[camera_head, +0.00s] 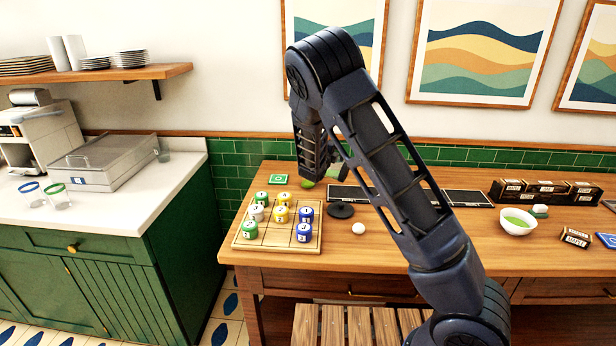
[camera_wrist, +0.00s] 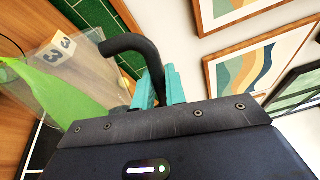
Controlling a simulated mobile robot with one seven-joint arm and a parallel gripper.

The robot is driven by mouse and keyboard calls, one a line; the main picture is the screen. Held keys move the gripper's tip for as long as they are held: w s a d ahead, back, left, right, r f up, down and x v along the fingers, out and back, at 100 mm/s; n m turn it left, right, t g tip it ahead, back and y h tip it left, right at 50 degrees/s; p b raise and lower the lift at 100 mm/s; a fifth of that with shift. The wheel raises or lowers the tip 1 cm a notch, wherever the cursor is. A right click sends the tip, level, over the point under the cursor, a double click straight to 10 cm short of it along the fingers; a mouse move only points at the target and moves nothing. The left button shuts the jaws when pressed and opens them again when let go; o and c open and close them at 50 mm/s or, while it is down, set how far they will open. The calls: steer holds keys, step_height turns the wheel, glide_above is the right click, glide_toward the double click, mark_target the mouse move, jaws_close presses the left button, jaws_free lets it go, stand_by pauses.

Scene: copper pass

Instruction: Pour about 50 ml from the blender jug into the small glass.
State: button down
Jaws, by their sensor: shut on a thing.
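In the wrist view my gripper (camera_wrist: 160,90) is shut on the black handle of the blender jug (camera_wrist: 40,75), its teal fingers on either side of the handle. The jug is clear, with bright green liquid (camera_wrist: 62,92) inside; its lower part is cut off by the frame. In the head view my gripper is mostly hidden behind my arm, above the back of the wooden table; a small green patch beside it (camera_head: 307,183) may be the jug's liquid. Two small glasses, one blue-rimmed (camera_head: 31,193) and one green-rimmed (camera_head: 57,196), stand on the left counter.
A gap separates table and counter. The table's front middle is clear.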

mark_target(344, 162)
steer(key=shift+w+a+r+n, duration=0.15)
steer(key=shift+a+r+n, duration=0.15)
steer(key=shift+a, duration=0.2)
stand_by(1.2)
steer(key=d+f+m, duration=0.1)
steer(key=s+d+f+m, duration=0.1)
steer(key=d, duration=0.1)
steer(key=d+f+m, duration=0.1)
steer(key=shift+s+d+f+p, duration=0.1)
steer(key=shift+s+d+p, duration=0.2)
steer(key=shift+d+p, duration=0.05)
steer(key=shift+d+f+m, duration=0.1)
steer(key=shift+f+m, duration=0.1)
steer(key=shift+m, duration=0.1)
steer(key=shift+s+d+r+m, duration=0.1)
steer(key=shift+s+d+m, duration=0.15)
steer(key=shift+m, duration=0.25)
steer(key=shift+d, duration=0.15)
stand_by(0.7)
steer(key=shift+d+m, duration=0.3)
steer(key=shift+m, duration=0.2)
steer(key=shift+s+d+m, duration=0.15)
steer(key=shift+d+m, duration=0.2)
steer(key=shift+m, duration=0.25)
steer(key=s+d+f+m+b, duration=0.1)
steer(key=s+d+f+m, duration=0.1)
steer(key=d+f+m, duration=0.4)
steer(key=shift+s+d+f+m+b, duration=0.15)
steer(key=shift+f+m+b, duration=0.2)
steer(key=shift+m, duration=1.45)
